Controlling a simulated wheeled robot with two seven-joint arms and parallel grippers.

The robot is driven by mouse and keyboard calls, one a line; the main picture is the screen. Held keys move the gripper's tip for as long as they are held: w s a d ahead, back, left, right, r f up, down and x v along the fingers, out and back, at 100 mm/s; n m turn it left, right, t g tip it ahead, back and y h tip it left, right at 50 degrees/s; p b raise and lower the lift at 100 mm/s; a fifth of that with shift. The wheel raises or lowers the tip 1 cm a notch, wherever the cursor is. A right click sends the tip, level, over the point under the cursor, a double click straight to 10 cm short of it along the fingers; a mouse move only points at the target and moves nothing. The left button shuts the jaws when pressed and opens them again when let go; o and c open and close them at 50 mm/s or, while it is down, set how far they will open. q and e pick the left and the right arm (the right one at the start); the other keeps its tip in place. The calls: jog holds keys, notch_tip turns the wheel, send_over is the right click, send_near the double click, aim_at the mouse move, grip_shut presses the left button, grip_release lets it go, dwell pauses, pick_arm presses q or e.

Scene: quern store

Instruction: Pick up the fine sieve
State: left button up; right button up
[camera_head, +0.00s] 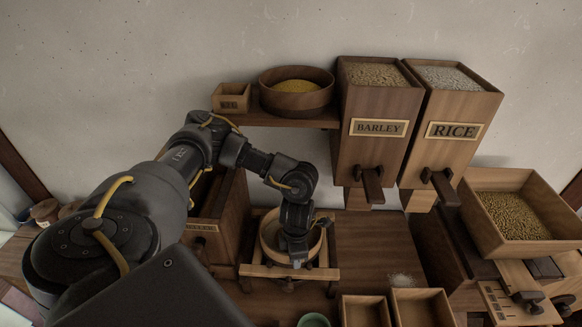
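A round wooden hoop (268,246), which looks like the fine sieve, sits on a low wooden frame (255,270) on the bench, left of the middle. No label shows on it, and its inside is mostly hidden by my arm. My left gripper (297,259) points down over the hoop's right front part, at or very near its rim. I cannot tell whether it touches the rim, or whether the fingers are open or shut. My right gripper is not in view.
Barley (378,130) and rice (450,133) hoppers with spouts stand at the back right. A round bowl of yellow grain (297,100) and a small box (231,98) sit on a shelf. A grain tray (482,215) is at right. Small open boxes (422,309) stand at the front.

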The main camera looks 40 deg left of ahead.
pick_arm(q)
jog(key=shift+s+f, duration=0.1)
grip_shut()
dwell(0.4)
jog(key=shift+r+b, duration=0.45)
jog(key=shift+d+r+b, duration=0.2)
jog(key=shift+r+b, duration=0.15)
jog(key=shift+r, duration=0.3)
jog(key=shift+d+r+b, duration=0.15)
jog(key=shift+r+b, duration=0.15)
jog(key=shift+r, duration=0.3)
jog(key=s+d+r+b, duration=0.2)
jog(key=s+d+r, duration=0.4)
jog(key=d+r, duration=0.3)
jog(key=shift+s+d+r, duration=0.2)
jog(key=shift+d+r, duration=0.15)
jog(key=shift+d, duration=1.1)
